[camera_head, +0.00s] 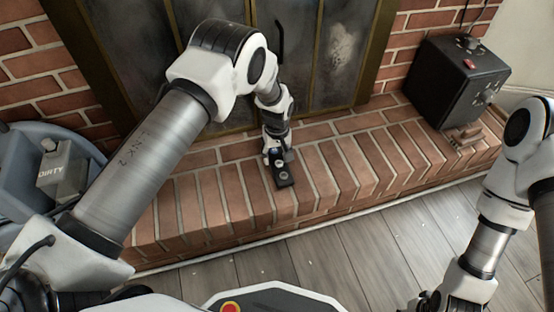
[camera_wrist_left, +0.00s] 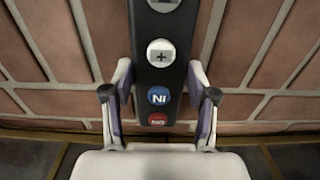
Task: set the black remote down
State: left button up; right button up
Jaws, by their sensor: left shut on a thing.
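The black remote (camera_head: 284,180) is at the brick hearth in the middle of the head view, with its near end pointing toward me. My left gripper (camera_head: 277,155) is shut on its far end from above. In the left wrist view the remote (camera_wrist_left: 161,75) runs up the middle between the two fingers of the left gripper (camera_wrist_left: 160,100), with white, blue and red buttons facing the camera. I cannot tell whether the remote touches the bricks. My right gripper (camera_head: 440,303) is at the bottom edge of the head view, mostly cut off.
The brick hearth ledge (camera_head: 340,170) has free room on both sides of the remote. A black box (camera_head: 457,80) stands at its right end, with small brown pieces (camera_head: 464,136) beside it. Glass fireplace doors (camera_head: 335,60) rise behind. A grey-blue bin (camera_head: 30,160) stands at left.

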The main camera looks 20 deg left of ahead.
pick_arm(q)
jog(key=shift+f, duration=0.1)
jog(key=shift+c, duration=0.5)
jog(key=shift+f, duration=0.2)
jog(key=o, duration=1.4)
jog(key=shift+r, duration=0.15)
